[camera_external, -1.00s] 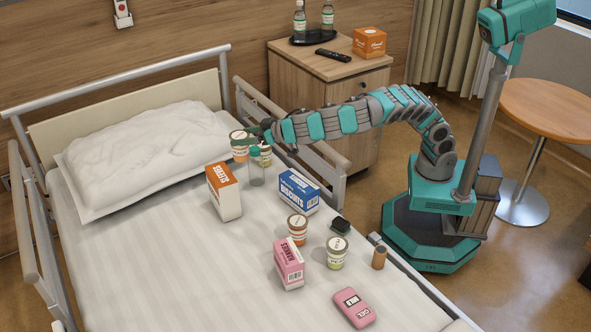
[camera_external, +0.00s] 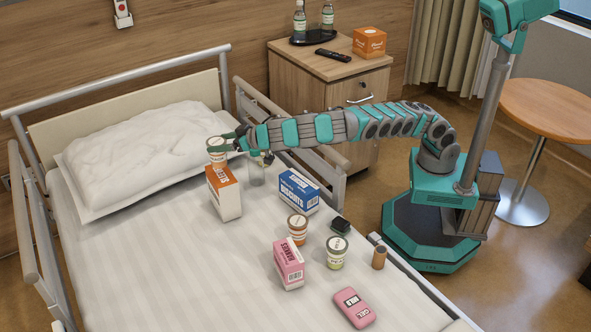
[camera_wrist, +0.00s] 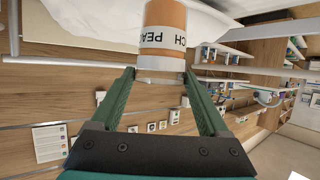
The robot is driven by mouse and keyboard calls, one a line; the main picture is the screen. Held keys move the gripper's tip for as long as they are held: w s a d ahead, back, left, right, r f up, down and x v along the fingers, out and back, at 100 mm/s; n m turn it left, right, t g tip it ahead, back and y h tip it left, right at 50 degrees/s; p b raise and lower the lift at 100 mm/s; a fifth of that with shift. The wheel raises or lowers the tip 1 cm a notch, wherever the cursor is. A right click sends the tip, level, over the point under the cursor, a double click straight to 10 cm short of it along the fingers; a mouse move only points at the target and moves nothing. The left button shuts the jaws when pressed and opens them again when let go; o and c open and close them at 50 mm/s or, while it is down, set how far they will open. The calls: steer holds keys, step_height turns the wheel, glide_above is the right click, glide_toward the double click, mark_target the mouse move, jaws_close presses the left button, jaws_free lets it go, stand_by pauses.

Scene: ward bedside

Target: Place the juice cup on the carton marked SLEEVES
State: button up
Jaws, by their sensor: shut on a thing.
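An orange cup (camera_external: 216,158) with a pale lid is held in my gripper (camera_external: 231,142). In the wrist view the held cup (camera_wrist: 162,28) carries a label, seen upside down, that reads PEACH. The fingers (camera_wrist: 160,77) are shut on it at its near end. The orange and white carton (camera_external: 224,181), with lettering like SLEEVES, stands upright on the bed. The cup appears upright just above or at the carton's top; I cannot tell whether they touch. The carton is not clear in the wrist view.
A clear glass (camera_external: 257,174) stands right of the carton, with a pale cup (camera_external: 267,158) partly hidden behind my arm. A blue BISCUITS carton (camera_external: 299,191) is further right. Another orange cup (camera_external: 297,230), a green-banded cup (camera_external: 337,254) and a pink carton (camera_external: 289,264) stand nearer. The bed's left side is clear.

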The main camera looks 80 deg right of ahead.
mark_target(225, 166)
steer(key=shift+f, duration=1.7)
steer(key=shift+f, duration=0.25)
steer(key=o, duration=1.4)
steer(key=shift+r, duration=0.1)
steer(key=shift+r, duration=0.1)
steer(key=shift+s+r, duration=0.1)
steer(key=b+v, duration=0.2)
steer(key=v, duration=1)
